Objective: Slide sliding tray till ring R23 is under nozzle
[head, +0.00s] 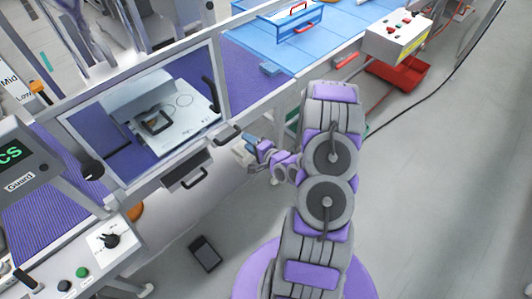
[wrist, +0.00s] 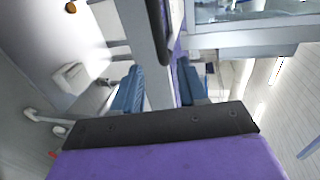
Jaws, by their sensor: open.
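The sliding tray (head: 190,122) looks to be the pale plate behind the machine's window. It bears faint circles and a black square-shaped part with a handle-like outline (head: 156,120). I cannot read any ring label, so I cannot pick out R23. I cannot make out the nozzle. My gripper (head: 248,148) is outside the machine, right of the window and close to its lower frame. In the wrist view my gripper (wrist: 160,90) is open, its two blue fingers on either side of a grey frame edge. Whether they touch it I cannot tell.
A black handle (head: 228,134) sits on the frame near my gripper, and another (head: 188,179) is below the window. A control panel with knobs (head: 108,241) is at lower left. A red bin (head: 398,75) lies at upper right.

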